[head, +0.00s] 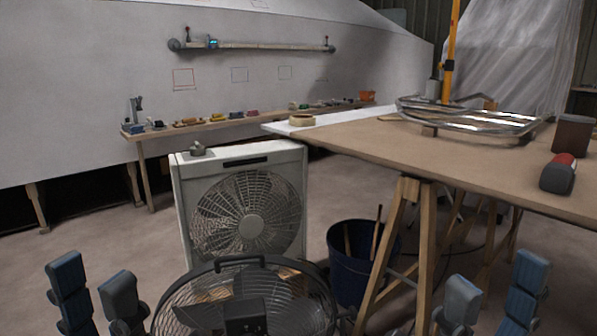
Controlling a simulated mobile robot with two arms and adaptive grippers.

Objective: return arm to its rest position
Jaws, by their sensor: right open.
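My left gripper (92,277) shows at the lower left edge of the head view. Its two blue-grey fingers stand apart with nothing between them. My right gripper (495,279) shows at the lower right, its fingers pointing up and spread, also empty. Both are low in the picture, in front of the floor and apart from the table. The arms behind the fingers are mostly cut off by the bottom edge.
A black round fan (246,310) stands between my grippers, before a white box fan (250,215). A blue bucket (352,275) and a trestle table (440,150) stand at right. On the table are a metal frame (470,117) and a red-and-black object (558,174). A narrow bench (250,121) lies behind.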

